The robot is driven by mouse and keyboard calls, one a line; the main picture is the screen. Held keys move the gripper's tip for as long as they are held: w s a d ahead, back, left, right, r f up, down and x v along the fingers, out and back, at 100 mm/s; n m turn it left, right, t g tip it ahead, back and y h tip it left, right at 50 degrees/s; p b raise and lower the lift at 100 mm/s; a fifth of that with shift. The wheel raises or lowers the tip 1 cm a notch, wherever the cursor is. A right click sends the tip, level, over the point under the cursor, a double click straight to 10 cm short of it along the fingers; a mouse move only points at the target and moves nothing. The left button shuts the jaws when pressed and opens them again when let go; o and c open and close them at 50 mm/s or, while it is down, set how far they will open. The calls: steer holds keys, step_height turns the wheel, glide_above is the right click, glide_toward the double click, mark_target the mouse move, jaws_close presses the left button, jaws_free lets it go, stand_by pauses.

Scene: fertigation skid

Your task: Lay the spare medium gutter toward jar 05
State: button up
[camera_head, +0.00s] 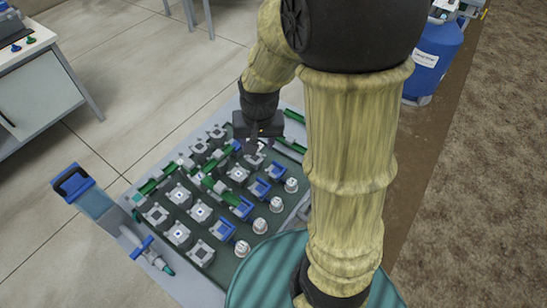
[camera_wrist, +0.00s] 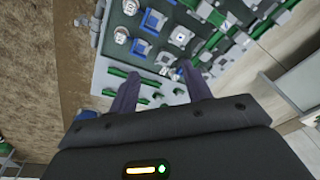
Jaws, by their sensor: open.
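Spare green gutters of different lengths lie on a light grey ledge at the board's far edge. One is a green gutter (camera_head: 292,116) in the head view, with another green gutter (camera_head: 290,146) nearer. In the wrist view, a green gutter (camera_wrist: 150,82) shows between my fingers; I cannot tell which is the medium one. My gripper (camera_head: 256,144) is over the far part of the board, pointing down; its open fingers (camera_wrist: 158,70) hold nothing visible. White-topped jars stand in a row, one jar (camera_head: 291,185) at the far end; I cannot read which is 05.
The dark green board (camera_head: 228,262) carries grey square blocks (camera_head: 179,235), blue trays (camera_head: 223,229) and laid green gutters (camera_head: 215,186). A blue-handled tool (camera_head: 142,248) lies on the left margin. A blue drum (camera_head: 433,57) stands beyond at right. My arm hides part of the right side.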

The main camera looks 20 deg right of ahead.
steer(key=s+d+n, duration=0.1)
steer(key=s+n, duration=0.2)
steer(key=s, duration=0.3)
steer(key=shift+s+d+r+t, duration=0.2)
steer(key=shift+s+d+t, duration=0.1)
steer(key=shift+s+d, duration=0.1)
